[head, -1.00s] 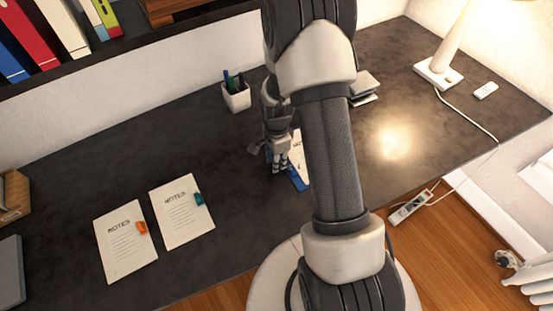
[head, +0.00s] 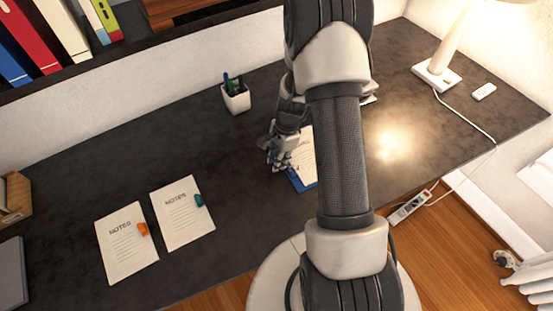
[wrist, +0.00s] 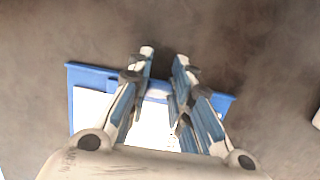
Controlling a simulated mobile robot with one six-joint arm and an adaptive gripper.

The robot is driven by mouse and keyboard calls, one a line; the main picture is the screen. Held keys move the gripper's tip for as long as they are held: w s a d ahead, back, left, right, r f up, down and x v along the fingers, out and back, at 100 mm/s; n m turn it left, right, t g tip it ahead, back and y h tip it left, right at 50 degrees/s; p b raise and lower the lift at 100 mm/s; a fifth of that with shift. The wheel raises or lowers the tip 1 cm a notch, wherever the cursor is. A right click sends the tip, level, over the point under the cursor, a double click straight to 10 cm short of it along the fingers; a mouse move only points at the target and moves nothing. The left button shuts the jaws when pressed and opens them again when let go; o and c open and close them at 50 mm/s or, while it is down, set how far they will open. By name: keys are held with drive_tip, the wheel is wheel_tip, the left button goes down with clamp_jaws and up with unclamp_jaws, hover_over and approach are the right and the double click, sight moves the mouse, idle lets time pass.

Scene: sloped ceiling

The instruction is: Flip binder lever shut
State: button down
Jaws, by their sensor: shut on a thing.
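The binder (head: 305,187) lies open on the dark desk, partly hidden behind my arm. Its blue cover also shows in the wrist view (wrist: 88,77), with white paper on it. My gripper (head: 276,164) is low over the binder's left edge. In the wrist view my gripper (wrist: 164,56) straddles the blue edge, its two fingers close together with a narrow gap. A small pale piece, apparently the binder lever (wrist: 158,94), shows between the fingers, and they are shut on it. Its exact angle is hidden by the fingers.
Two notes sheets with an orange clip (head: 142,229) and a teal clip (head: 199,200) lie to the left. A pen cup (head: 236,98) stands behind the gripper. A lamp (head: 437,74) stands at the back right. The desk between notes and binder is clear.

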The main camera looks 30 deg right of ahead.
drive_tip(key=shift+d+r+y+b, duration=0.2)
drive_tip(key=shift+d+y+b, duration=0.4)
drive_tip(key=shift+y, duration=0.6)
drive_tip(key=shift+d+r+y, duration=0.15)
drive_tip(key=shift+d+y, duration=0.2)
drive_tip(key=shift+y, duration=0.65)
drive_tip(key=shift+d+r+y, duration=0.15)
drive_tip(key=shift+d+y, duration=0.2)
drive_tip(key=shift+y, duration=0.65)
drive_tip(key=shift+s, duration=0.1)
drive_tip(key=c, duration=1.7)
unclamp_jaws()
drive_tip(key=v, duration=1.2)
drive_tip(key=shift+s+d, duration=0.1)
